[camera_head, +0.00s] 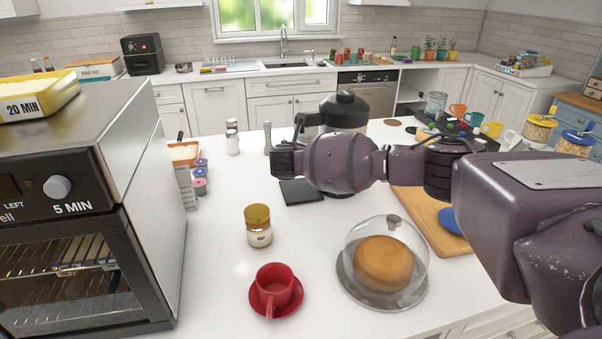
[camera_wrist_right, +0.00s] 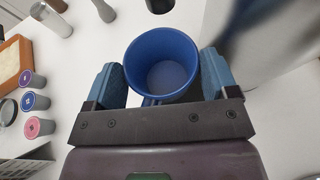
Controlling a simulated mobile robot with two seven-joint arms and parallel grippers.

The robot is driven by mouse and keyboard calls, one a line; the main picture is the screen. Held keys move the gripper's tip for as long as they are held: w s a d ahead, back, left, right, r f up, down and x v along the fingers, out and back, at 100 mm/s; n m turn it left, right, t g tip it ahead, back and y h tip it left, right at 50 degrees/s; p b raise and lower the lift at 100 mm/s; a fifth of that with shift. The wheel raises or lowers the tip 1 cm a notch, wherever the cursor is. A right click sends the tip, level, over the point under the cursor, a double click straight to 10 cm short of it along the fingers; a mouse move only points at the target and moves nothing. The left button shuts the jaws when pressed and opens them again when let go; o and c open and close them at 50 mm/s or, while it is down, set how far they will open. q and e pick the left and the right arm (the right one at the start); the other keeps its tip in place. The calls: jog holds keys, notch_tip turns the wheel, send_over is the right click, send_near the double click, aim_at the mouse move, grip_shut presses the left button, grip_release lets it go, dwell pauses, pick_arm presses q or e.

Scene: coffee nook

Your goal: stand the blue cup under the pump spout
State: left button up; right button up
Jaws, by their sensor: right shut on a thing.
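The blue cup (camera_wrist_right: 162,72) is between the two blue finger pads of my right gripper (camera_wrist_right: 162,85) in the right wrist view, its open, empty inside facing the camera. In the head view my right gripper (camera_head: 285,160) is above the white counter, and the cup is hidden behind it. The pump pot (camera_head: 345,110), with a dark top and a spout (camera_head: 301,121) reaching left, stands behind my right arm, which hides its lower part. A large pale, blurred body lies close to the right of the cup in the wrist view. My left gripper is out of view.
A black mat (camera_head: 301,192) lies below my right arm. A gold-lidded jar (camera_head: 258,226), a red cup (camera_head: 275,287) on a saucer and a glass-domed cake (camera_head: 383,262) stand nearer. Several pods (camera_head: 200,178) sit beside the oven (camera_head: 85,230). The counter between is clear.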

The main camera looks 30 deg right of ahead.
jog(key=shift+s+d+f, duration=0.2)
jog(key=shift+d+f, duration=0.25)
jog(key=shift+f, duration=0.25)
jog(key=shift+w+f, duration=0.15)
jog(key=shift+f, duration=0.3)
notch_tip(320, 180, down, 4)
jog(key=shift+f+b, duration=0.1)
jog(key=shift+b, duration=0.2)
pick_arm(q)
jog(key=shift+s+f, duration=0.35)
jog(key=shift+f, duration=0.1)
pick_arm(e)
jog(key=shift+d+f, duration=0.2)
jog(key=shift+f, duration=0.1)
jog(key=o, duration=0.7)
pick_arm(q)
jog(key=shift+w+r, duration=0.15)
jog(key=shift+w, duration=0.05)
pick_arm(e)
jog(key=shift+o, duration=0.2)
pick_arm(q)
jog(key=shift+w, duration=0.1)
